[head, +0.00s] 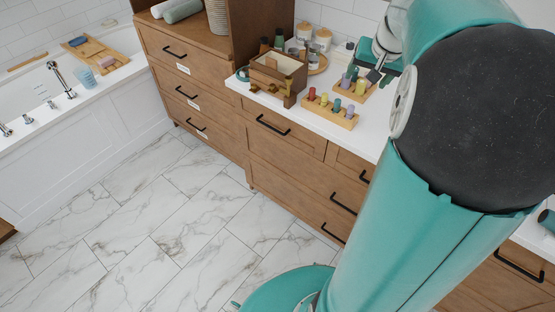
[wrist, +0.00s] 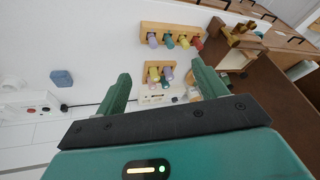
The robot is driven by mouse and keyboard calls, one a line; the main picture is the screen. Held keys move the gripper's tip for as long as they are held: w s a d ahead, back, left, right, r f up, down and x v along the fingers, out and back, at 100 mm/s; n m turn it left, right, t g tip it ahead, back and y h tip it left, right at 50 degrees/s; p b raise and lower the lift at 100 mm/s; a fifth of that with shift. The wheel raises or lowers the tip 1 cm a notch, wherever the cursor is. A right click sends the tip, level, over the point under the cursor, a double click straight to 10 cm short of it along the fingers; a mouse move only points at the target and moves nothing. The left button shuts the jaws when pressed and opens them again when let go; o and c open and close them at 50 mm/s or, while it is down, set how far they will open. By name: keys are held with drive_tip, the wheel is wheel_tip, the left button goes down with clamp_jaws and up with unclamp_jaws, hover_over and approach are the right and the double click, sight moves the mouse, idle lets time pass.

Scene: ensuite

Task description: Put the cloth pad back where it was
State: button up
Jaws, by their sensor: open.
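A small flat blue-grey pad (wrist: 62,78), which may be the cloth pad, lies on the white surface left of my gripper in the wrist view. I cannot tell its material. I cannot make it out in the head view, where my arm hides part of the counter. My gripper (wrist: 161,68) is open, with its two green fingers apart and nothing held between them. In the head view my gripper (head: 378,72) is over the back of the counter, beyond the peg blocks, partly hidden by my own arm.
Two wooden blocks with coloured pegs, a front one (head: 331,112) and a back one (head: 355,90), stand on the white counter (head: 304,122). A wooden box (head: 277,78), jars (head: 323,39) and a wooden cabinet are to the left.

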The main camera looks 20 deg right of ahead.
drive_tip(key=s+a+r+n+y, duration=0.1)
drive_tip(key=s+a+n, duration=0.15)
drive_tip(key=a, duration=0.75)
drive_tip(key=s+a+r+n, duration=0.1)
drive_tip(key=s+a+n, duration=0.15)
drive_tip(key=a, duration=0.85)
drive_tip(key=s+a+f+n, duration=0.2)
drive_tip(key=s+a+f, duration=0.1)
drive_tip(key=s+a, duration=0.6)
drive_tip(key=shift+s+a+n+t+y, duration=0.3)
drive_tip(key=shift+s+a+n+t, duration=0.1)
drive_tip(key=shift+a, duration=0.45)
drive_tip(key=c, duration=0.7)
drive_tip(key=shift+d, duration=0.1)
drive_tip(key=shift+c, duration=0.3)
drive_tip(key=shift+d, duration=0.15)
